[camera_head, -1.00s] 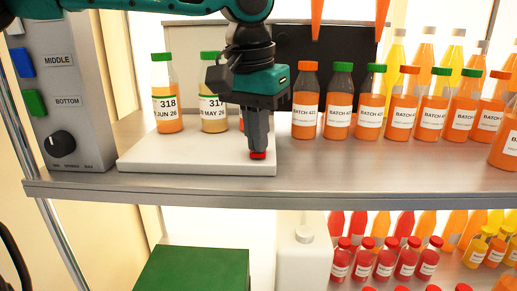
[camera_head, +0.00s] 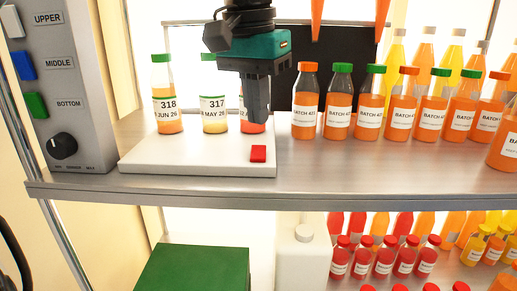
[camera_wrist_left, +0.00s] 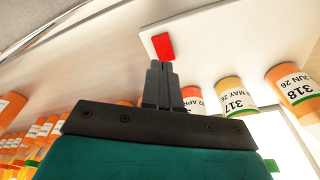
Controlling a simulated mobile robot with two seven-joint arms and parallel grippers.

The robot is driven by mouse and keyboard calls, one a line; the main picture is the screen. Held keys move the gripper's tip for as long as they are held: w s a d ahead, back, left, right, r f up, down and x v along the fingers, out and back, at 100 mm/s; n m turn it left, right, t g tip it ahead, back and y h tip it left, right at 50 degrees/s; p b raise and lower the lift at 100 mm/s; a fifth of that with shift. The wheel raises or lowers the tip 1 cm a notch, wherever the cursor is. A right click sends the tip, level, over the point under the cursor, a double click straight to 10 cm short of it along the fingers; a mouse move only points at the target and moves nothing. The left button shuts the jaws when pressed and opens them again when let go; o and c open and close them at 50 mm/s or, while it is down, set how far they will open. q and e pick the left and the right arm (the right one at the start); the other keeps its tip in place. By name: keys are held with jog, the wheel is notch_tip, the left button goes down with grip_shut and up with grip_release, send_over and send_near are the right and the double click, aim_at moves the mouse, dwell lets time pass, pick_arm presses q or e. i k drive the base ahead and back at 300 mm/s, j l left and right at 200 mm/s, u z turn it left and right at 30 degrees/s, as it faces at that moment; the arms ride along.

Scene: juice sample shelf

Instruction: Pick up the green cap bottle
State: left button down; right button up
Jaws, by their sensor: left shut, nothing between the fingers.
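My left gripper (camera_head: 257,118) is shut and empty, fingers pointing down above a white board. In the left wrist view its fingertips (camera_wrist_left: 160,66) are near the red button (camera_wrist_left: 163,46). On the board stand the green-capped bottle labelled 318 (camera_head: 167,107), orange inside, and the green-capped bottle labelled 317 (camera_head: 213,113), yellow inside. A third, red-orange bottle (camera_head: 248,127) is partly hidden behind the gripper. More green-capped bottles stand in the batch row, such as one of orange juice (camera_head: 371,104). My right gripper is not in view.
The white board (camera_head: 190,160) carries the red button (camera_head: 258,153) at its front right. A grey control panel (camera_head: 55,75) with coloured buttons and a knob stands left. The shelf front is clear. Below are a green box (camera_head: 195,270), a white jug and red bottles.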

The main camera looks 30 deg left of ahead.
aim_at(164, 81)
jog(key=k, duration=1)
